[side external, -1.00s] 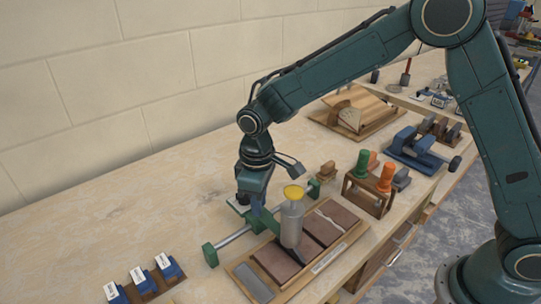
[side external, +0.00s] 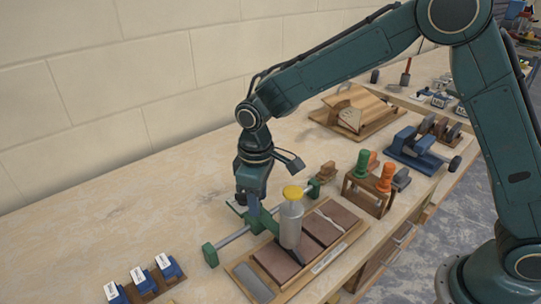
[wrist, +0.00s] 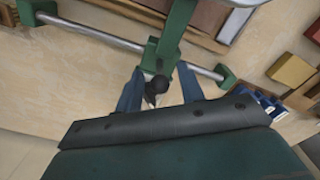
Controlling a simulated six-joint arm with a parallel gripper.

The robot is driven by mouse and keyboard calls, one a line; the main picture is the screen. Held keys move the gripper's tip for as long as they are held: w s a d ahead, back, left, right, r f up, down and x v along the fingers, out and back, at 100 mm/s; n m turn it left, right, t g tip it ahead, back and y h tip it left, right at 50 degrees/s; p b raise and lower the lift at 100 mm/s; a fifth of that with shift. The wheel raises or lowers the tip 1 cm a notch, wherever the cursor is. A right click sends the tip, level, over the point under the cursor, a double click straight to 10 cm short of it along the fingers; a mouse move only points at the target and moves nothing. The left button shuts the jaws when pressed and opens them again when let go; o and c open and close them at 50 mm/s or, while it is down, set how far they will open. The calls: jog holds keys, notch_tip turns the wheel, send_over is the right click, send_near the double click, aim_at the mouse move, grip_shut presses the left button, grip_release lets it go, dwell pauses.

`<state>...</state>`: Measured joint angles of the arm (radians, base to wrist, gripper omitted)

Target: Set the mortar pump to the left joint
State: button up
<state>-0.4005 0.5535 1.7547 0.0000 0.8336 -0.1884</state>
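The mortar pump is a grey bottle (side external: 291,223) with a yellow cap, on a green carriage that rides a metal rail (side external: 233,236). It stands upright over a board (side external: 234,263) of brown tiles. Its dark nozzle (side external: 300,258) appears to be at the seam between the left and middle tiles. In the wrist view, my gripper (wrist: 158,88) has its two blue fingers apart, one on each side of the carriage's dark knob (wrist: 156,86), with gaps showing. In the side view, my gripper is behind the bottle, and the fingertips are hard to make out.
Blue blocks with white labels (side external: 140,278) sit at front left. A wooden rack (side external: 369,194) with green and orange handles stands right of the board. A blue clamp-like tool (side external: 415,152) and wooden boards (side external: 352,115) lie behind.

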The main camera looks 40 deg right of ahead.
notch_tip(320, 180, up, 13)
dwell(0.5)
jog(key=shift+d, duration=0.1)
jog(key=s+d+r+m+t, duration=0.3)
jog(key=s+d+r, duration=0.5)
jog(key=s+d, duration=0.35)
jog(key=s+d+f+m+t, duration=0.1)
jog(key=s+d+m, duration=0.1)
jog(key=s, duration=0.5)
jog(key=s+d+f+m+t, duration=0.1)
jog(key=s+d+f, duration=0.1)
jog(key=s+d, duration=0.2)
jog(key=s, duration=0.2)
jog(key=shift+s+d+f+m+t, duration=0.15)
jog(key=shift+s+d+m+t, duration=0.15)
jog(key=shift+s+m, duration=0.1)
